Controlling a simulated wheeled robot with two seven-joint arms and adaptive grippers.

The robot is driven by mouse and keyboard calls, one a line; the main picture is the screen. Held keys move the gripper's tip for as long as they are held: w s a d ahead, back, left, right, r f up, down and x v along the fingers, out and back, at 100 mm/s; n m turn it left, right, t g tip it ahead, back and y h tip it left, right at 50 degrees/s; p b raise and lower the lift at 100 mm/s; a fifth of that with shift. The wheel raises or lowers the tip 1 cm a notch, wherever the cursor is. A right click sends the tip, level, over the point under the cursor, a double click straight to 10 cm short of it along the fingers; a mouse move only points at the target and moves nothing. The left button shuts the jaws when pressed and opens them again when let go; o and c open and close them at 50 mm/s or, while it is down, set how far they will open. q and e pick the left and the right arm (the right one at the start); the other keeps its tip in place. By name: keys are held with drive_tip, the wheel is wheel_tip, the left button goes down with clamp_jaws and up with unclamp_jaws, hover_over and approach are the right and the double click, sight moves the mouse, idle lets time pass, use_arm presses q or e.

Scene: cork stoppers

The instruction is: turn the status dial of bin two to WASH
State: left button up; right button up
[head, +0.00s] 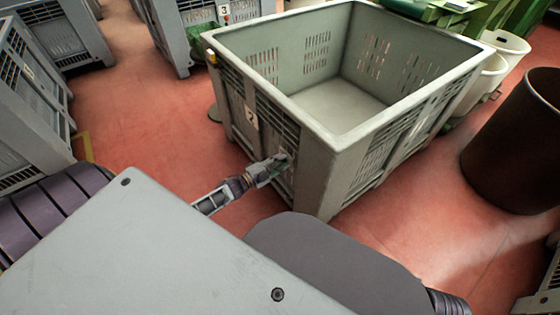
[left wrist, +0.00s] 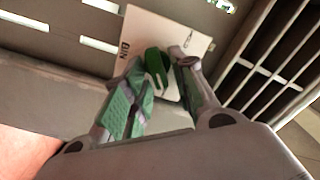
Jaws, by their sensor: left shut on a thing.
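Bin two (head: 342,135) is a large grey, empty, open-topped crate with a "2" label (head: 251,117) on its side. My left gripper (head: 277,165) reaches that side below and right of the label. In the left wrist view a white dial plate (left wrist: 186,35) is fixed to the grey wall, tilted in the picture. A dark green dial knob (left wrist: 155,62) stands on it between the green-padded fingers of my left gripper (left wrist: 162,75), which is shut on it. My right gripper is not in view.
Bin three (head: 205,30) stands behind, and other grey crates (head: 25,100) stand at the left. A brown barrel (head: 515,140) and white buckets (head: 506,43) are right of bin two. Red floor (head: 140,120) is open left of bin two.

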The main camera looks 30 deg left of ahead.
use_arm(q)
drive_tip(key=shift+m, duration=0.6)
drive_tip(key=shift+d+f, duration=0.1)
drive_tip(key=o, duration=0.7)
drive_tip(key=shift+s, duration=0.1)
drive_tip(key=v, duration=1.2)
idle(0.8)
